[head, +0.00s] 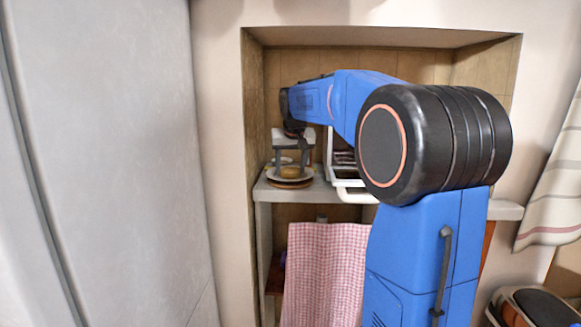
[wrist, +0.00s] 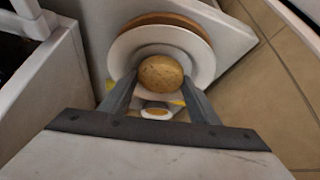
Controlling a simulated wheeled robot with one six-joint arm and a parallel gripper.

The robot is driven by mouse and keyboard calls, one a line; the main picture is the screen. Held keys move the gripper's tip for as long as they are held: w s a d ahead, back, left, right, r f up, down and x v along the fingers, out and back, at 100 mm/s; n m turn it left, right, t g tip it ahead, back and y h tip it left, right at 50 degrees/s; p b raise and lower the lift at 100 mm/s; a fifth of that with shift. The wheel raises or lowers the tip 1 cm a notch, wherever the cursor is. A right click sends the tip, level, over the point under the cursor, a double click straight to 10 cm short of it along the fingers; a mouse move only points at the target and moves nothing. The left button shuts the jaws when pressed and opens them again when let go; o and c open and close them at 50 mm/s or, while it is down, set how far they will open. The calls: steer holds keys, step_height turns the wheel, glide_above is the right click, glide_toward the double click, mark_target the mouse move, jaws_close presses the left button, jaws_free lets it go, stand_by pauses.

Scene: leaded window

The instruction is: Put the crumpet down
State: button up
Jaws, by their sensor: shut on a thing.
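The crumpet (wrist: 161,73) is a round, golden-brown disc between my gripper's fingertips (wrist: 160,78). My gripper is shut on it. A white round plate (wrist: 121,58) lies under the crumpet in the wrist view; I cannot tell whether the crumpet touches it. In the head view my gripper (head: 292,168) points down into the alcove with the crumpet (head: 289,170) low between its fingers, at the plate (head: 305,176). A small white item with a yellow-brown centre (wrist: 158,112) shows beyond the crumpet, between the fingers.
A brown round rim (wrist: 160,18) shows under the plate. The plate stands near the front left of the alcove shelf (head: 318,190). A white rack (head: 350,183) stands close on the right. A checked cloth (head: 326,270) hangs below. A wall (head: 250,110) bounds the left.

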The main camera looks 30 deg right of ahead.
steer(key=o, duration=1)
steer(key=shift+o, duration=0.2)
steer(key=v, duration=1.2)
steer(key=s+a+f+n, duration=0.1)
steer(key=s+a+f, duration=0.4)
steer(key=s+f, duration=0.5)
steer(key=s+a+f+n+y, duration=0.1)
steer(key=s+a+f+n, duration=0.1)
steer(key=s+a+f, duration=0.4)
steer(key=s+a+f+n+y, duration=0.1)
steer(key=s+a+f, duration=0.5)
steer(key=s+f, duration=0.8)
steer(key=s, duration=0.6)
steer(key=shift+f+n+g, duration=0.3)
steer(key=shift+f+g, duration=0.1)
